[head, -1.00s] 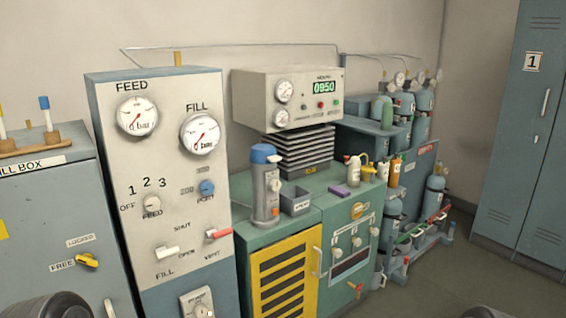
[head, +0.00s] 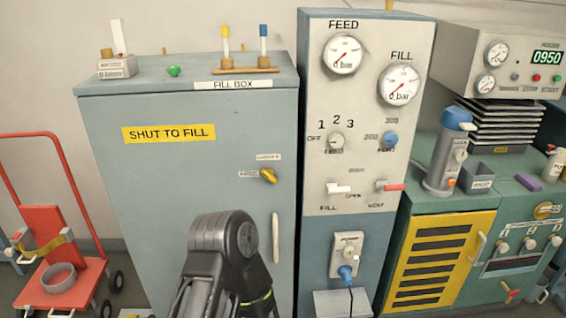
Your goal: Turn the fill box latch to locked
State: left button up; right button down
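The fill box (head: 190,230) is a tall blue-grey cabinet left of centre with a FILL BOX label on its top edge and its door shut. Its latch (head: 269,176) is a small yellow knob at the upper right of the door. A FREE label (head: 249,174) sits left of the knob and a LOCKED label (head: 268,157) above it. The knob lies slanted, its upper-left end towards FREE.
The door's vertical handle (head: 275,238) is below the latch. A gauge panel (head: 362,120) stands close on the right of the box. A red trolley (head: 62,285) stands on the left. A tube rack (head: 247,70) is on top of the box.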

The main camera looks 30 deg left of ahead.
aim_at(269, 175)
jog(key=u, duration=1.05)
jog(key=z, duration=0.5)
